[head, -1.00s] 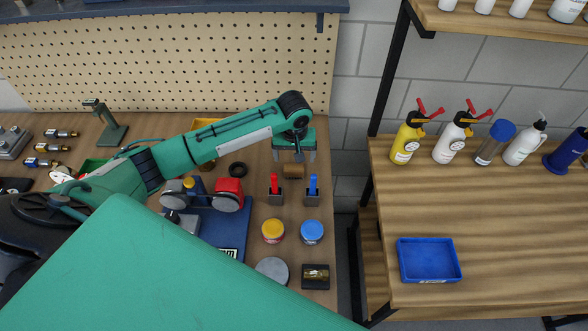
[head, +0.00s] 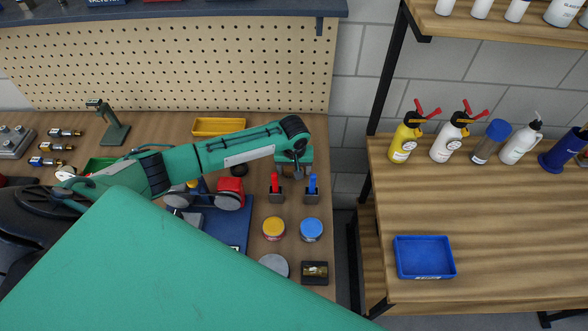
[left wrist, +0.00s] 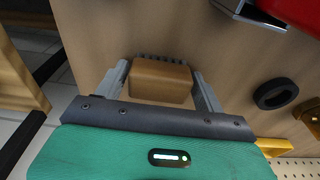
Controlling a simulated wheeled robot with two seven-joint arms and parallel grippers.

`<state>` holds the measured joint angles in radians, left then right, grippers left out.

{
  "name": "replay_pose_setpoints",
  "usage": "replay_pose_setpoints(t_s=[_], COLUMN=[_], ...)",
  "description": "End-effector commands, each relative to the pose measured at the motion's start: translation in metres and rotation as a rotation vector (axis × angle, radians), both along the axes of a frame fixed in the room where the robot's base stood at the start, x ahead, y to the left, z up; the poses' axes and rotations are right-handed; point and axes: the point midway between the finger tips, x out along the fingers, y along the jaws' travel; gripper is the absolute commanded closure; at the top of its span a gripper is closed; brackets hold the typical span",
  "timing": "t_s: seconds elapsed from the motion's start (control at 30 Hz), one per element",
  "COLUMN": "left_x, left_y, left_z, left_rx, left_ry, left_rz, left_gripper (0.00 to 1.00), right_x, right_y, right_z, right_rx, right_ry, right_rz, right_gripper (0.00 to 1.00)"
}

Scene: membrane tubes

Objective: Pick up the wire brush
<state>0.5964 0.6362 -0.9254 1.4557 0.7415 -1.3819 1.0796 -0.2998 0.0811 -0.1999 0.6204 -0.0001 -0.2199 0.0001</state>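The wire brush (left wrist: 160,82) shows in the left wrist view as a brown wooden block with a row of dark bristles along its far edge. It lies on the wooden workbench. My left gripper (left wrist: 162,70) has one finger on each side of the block, with narrow gaps visible, so it looks open around the brush. In the head view my left gripper (head: 298,170) is over the bench's right part, and my arm and hand hide most of the brush. My right gripper is not in view.
A black ring (left wrist: 274,94) lies beside the gripper. Red and blue-handled tools (head: 275,186) stand in holders just in front, with yellow (head: 274,229) and blue tins (head: 311,230) nearer. A yellow tray (head: 218,127) is behind my arm. The bench's right edge is close.

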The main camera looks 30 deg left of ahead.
Motion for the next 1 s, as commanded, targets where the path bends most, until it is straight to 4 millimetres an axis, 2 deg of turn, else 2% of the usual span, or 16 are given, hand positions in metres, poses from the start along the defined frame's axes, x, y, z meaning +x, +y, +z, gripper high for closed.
replay_pose_setpoints(t_s=[0.03,0.17,0.47,0.63,0.77,1.0], left_x=[0.000,0.000,0.001,0.001,0.001,0.001], left_y=[0.000,0.000,0.000,0.000,0.000,0.000], left_z=[0.000,0.000,0.002,0.012,0.031,0.090], left_rx=[0.000,0.000,0.000,-0.002,0.000,-0.001], left_ry=[0.000,0.000,-0.001,-0.003,-0.006,-0.006], left_rz=[0.000,0.000,0.000,0.000,-0.001,0.000], left_gripper=[0.40,0.65,0.66,0.66,0.66,0.66], right_x=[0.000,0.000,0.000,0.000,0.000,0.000], right_y=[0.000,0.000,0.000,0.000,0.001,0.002], right_z=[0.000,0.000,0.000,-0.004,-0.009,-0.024], right_rx=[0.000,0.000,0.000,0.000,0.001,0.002], right_ry=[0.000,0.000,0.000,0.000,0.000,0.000], right_rz=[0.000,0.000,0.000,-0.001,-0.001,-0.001], right_gripper=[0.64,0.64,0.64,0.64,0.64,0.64])
